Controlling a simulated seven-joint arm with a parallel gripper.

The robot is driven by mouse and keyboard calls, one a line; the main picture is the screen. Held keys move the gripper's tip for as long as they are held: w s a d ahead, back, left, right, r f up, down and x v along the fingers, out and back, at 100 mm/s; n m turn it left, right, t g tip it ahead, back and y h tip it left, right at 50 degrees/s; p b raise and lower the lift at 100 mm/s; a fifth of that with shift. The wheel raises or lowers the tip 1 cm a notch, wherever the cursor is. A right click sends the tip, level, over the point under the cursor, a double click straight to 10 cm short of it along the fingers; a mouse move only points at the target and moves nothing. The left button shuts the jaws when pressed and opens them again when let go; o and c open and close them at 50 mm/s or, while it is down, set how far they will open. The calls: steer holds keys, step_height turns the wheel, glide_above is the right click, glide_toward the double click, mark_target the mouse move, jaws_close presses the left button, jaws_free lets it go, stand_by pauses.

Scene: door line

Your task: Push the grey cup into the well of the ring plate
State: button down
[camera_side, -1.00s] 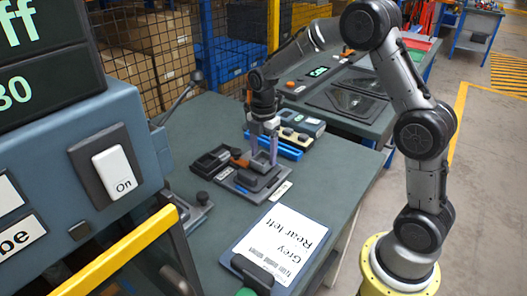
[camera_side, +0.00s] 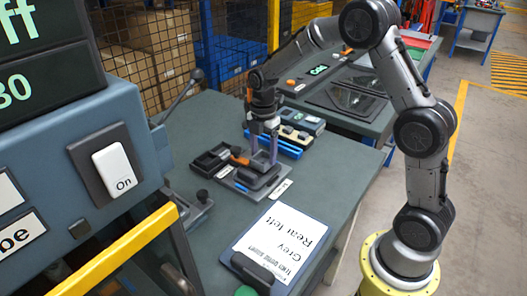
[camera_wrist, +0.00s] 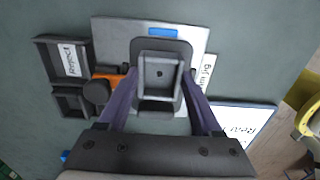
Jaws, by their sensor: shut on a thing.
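The grey cup (camera_wrist: 161,74) is a square, open-topped piece with a dark dot in its floor. In the wrist view it lies between my fingertips, over a dark rounded block on the light grey ring plate (camera_wrist: 112,32). My gripper (camera_wrist: 160,84) is shut on the cup, with one purple finger on each side. In the side view my gripper (camera_side: 263,158) points down over the ring plate (camera_side: 232,186). The fingers and cup hide the well, so I cannot tell how deep the cup sits.
An orange clamp with a dark knob (camera_wrist: 97,92) stands close to the left finger. Left of it is a dark two-part tray (camera_wrist: 48,60) labelled Reject. A clipboard (camera_side: 280,240) lies in front, and blue-edged blocks (camera_side: 284,146) sit behind.

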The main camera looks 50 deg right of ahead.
steer(key=shift+f, duration=0.5)
stand_by(0.4)
jaws_free()
steer(key=shift+r, duration=0.15)
step_height(320, 180, up, 14)
steer(key=shift+f, duration=0.2)
stand_by(0.3)
